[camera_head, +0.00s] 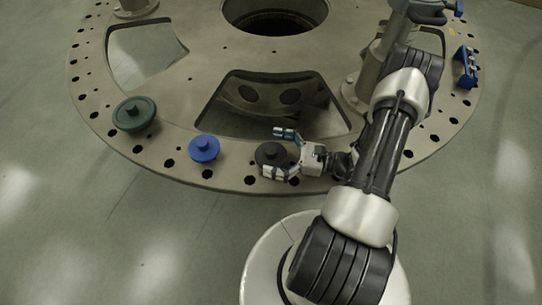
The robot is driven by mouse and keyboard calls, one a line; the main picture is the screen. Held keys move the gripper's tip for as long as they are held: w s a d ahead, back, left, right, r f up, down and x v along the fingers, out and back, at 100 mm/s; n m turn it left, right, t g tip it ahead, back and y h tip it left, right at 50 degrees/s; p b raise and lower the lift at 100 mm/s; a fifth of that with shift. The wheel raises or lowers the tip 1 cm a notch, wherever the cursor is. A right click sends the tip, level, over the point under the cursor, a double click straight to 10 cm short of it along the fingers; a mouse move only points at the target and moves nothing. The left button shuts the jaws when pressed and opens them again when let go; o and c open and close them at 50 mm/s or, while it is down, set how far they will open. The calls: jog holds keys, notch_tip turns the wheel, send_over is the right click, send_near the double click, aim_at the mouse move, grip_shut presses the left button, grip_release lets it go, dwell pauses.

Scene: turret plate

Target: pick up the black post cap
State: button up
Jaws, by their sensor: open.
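The black post cap (270,154) is a dark round disc with a raised knob, lying on the turret plate (180,176) near its front edge. My gripper (279,153) is at the cap, with one fingertip beyond it and the other on its near side. The fingers are open and spread. The cap's right part is close to the gripper body, and I cannot tell whether the fingers touch it.
A blue cap (204,148) sits left of the black cap, and a larger green cap (134,114) sits further left. A large cut-out (270,105) opens in the plate just behind. A blue bracket (466,67) stands at the right, and small holes line the rim.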

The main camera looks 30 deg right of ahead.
jog(key=shift+a, duration=0.1)
jog(key=c, duration=1.2)
